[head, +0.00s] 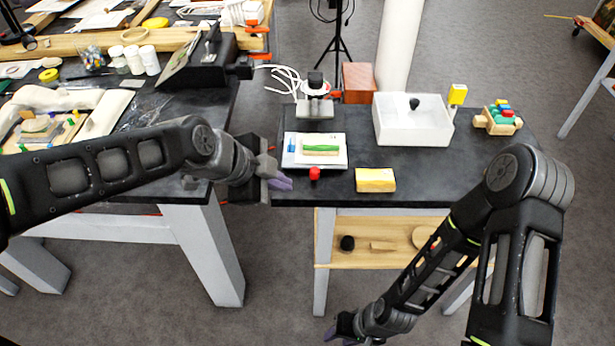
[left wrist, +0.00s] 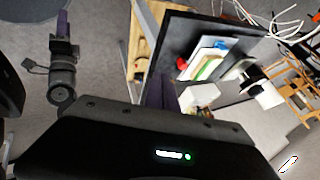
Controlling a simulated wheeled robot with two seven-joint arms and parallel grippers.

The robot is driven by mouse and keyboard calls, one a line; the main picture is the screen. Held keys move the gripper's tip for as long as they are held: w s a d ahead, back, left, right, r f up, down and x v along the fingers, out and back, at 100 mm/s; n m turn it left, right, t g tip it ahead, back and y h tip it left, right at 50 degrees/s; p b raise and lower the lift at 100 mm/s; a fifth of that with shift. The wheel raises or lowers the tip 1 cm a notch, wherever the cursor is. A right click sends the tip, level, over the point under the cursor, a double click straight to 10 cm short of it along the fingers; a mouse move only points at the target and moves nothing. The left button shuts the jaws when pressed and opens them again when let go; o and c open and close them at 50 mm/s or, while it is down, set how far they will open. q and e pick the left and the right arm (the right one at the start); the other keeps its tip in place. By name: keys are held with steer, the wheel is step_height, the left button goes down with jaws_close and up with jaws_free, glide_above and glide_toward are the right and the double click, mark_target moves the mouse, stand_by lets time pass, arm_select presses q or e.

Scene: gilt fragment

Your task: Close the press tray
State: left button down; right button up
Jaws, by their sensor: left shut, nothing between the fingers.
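The press (head: 315,106), with a grey base and a black knob on top, stands at the back left of the dark table. In front of it lies a flat white tray-like piece (head: 289,160) bearing a green strip on a pale block (head: 320,148); whether it joins the press I cannot tell. A red knob (head: 315,174) sits at its front side. It also shows in the left wrist view (left wrist: 182,64). My left gripper (head: 282,182), purple-tipped and shut on nothing, is at the table's left front corner, left of the red knob. My right gripper (head: 345,328) hangs low in front of the table.
A yellow block (head: 375,180) lies right of the red knob. A white open box (head: 412,138) and a wooden rack with coloured pieces (head: 498,119) stand further right. A cluttered bench (head: 200,115) is at the left. A wooden shelf (head: 380,258) is under the table.

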arm_select(q)
steer(key=w+d+f+p, duration=0.1)
steer(key=w+f, duration=0.1)
steer(key=w+d+f, duration=0.2)
steer(key=f, duration=0.1)
steer(key=w+d+f+p, duration=0.1)
steer(key=w+f, duration=0.1)
steer(key=shift+w+d+f+p, duration=0.2)
steer(key=shift+w+d+p, duration=0.1)
steer(key=shift+w+d, duration=0.1)
steer(key=shift+w+f, duration=0.1)
steer(key=shift+w, duration=0.4)
arm_select(e)
step_height(320, 180, up, 3)
steer(key=shift+f, duration=0.2)
